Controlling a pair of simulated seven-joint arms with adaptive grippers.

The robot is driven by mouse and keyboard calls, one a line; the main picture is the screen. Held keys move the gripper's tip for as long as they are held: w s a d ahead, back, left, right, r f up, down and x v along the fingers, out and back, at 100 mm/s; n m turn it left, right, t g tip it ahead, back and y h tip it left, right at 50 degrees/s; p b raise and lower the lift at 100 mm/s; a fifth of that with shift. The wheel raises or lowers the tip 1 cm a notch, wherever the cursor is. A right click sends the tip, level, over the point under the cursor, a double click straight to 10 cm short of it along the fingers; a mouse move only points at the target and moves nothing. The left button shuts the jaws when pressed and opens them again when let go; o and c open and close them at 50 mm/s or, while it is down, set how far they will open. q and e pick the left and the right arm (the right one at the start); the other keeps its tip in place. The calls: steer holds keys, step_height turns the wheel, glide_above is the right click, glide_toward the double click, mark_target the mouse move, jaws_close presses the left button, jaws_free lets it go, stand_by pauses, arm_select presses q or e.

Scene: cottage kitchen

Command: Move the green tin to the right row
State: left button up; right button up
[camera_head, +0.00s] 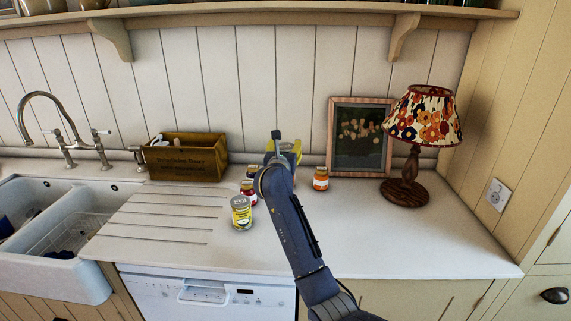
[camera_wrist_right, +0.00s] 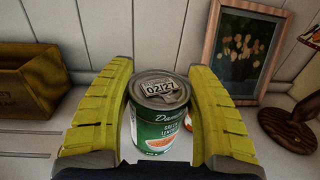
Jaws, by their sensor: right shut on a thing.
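The green tin (camera_wrist_right: 160,130) stands upright between the yellow fingers of my right gripper (camera_wrist_right: 161,70) in the right wrist view, its ring-pull lid facing the camera. The right gripper (camera_head: 285,150) is shut on it near the back wall; in the head view my arm hides most or all of the tin. I cannot tell whether its base touches the counter. To the left, a row has a yellow tin (camera_head: 241,213) in front, a red-labelled jar (camera_head: 248,193) behind it and another jar (camera_head: 252,172) at the back. An orange jar (camera_head: 320,179) stands to the right. My left gripper is out of view.
A framed picture (camera_head: 359,137) leans on the wall behind the orange jar, beside a lamp (camera_head: 406,185) with a floral shade. A brown wooden box (camera_head: 186,160) and a sink (camera_head: 70,225) are to the left. The counter (camera_head: 400,245) at front right is clear.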

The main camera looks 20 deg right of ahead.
step_height(320, 180, up, 5)
steer(key=shift+d+f, duration=0.1)
steer(key=s+d+m+g+h, duration=0.4)
steer(key=d+h, duration=0.2)
steer(key=d, duration=0.7)
steer(key=shift+m, duration=0.3)
steer(key=shift+s+d+f, duration=0.1)
steer(key=shift+s+f, duration=0.05)
steer(key=shift+f, duration=4.55)
steer(key=shift+s+d+f, duration=0.1)
steer(key=shift+s+f, duration=0.05)
steer(key=shift+f, duration=4.55)
steer(key=shift+f, duration=0.15)
steer(key=o, duration=1.5)
steer(key=shift+o, duration=0.2)
